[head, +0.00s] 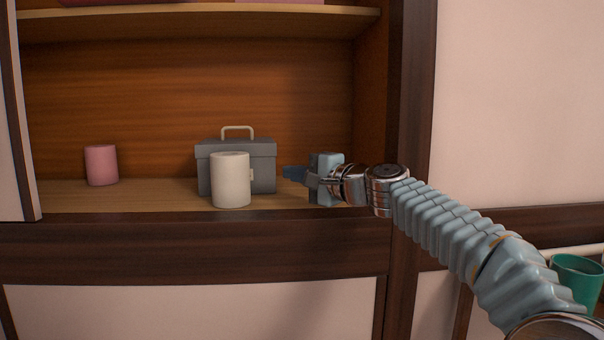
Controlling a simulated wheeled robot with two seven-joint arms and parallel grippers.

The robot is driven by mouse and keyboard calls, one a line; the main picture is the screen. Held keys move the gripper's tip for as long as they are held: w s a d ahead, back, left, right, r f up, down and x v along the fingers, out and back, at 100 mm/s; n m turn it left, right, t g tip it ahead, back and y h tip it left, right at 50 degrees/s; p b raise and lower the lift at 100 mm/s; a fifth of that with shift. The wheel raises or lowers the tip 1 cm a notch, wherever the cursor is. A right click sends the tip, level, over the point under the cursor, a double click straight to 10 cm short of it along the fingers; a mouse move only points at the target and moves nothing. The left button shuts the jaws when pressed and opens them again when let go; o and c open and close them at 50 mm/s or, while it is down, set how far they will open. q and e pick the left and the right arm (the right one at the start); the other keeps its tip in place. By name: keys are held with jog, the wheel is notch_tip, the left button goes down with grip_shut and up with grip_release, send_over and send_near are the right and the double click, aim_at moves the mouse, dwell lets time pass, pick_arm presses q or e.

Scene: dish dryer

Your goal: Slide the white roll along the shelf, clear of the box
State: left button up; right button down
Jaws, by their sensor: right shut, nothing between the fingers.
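The white roll (230,181) stands upright on the wooden shelf (155,194), near its front edge. It is in front of the grey box (265,165) with a cream handle and hides part of the box's front. Whether roll and box touch, I cannot tell. My right gripper (294,173) reaches in from the right at shelf height. It is shut and empty, its fingers pointing left, just right of the box and apart from the roll. My left gripper is not in view.
A pink roll (101,165) stands on the shelf at the left. Bare shelf lies between it and the white roll. An upper shelf (200,24) runs above, and the cabinet's right post (408,90) borders the opening. A green cup (577,280) is at the lower right.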

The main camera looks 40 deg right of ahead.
aim_at(230, 171)
jog(key=x, duration=0.4)
jog(key=w+a, duration=0.1)
jog(key=w+a+p, duration=0.1)
jog(key=shift+w+a+r, duration=0.1)
jog(key=shift+w+a, duration=0.05)
jog(key=shift+a, duration=0.15)
jog(key=shift+w+a, duration=0.35)
jog(key=shift+a, duration=0.05)
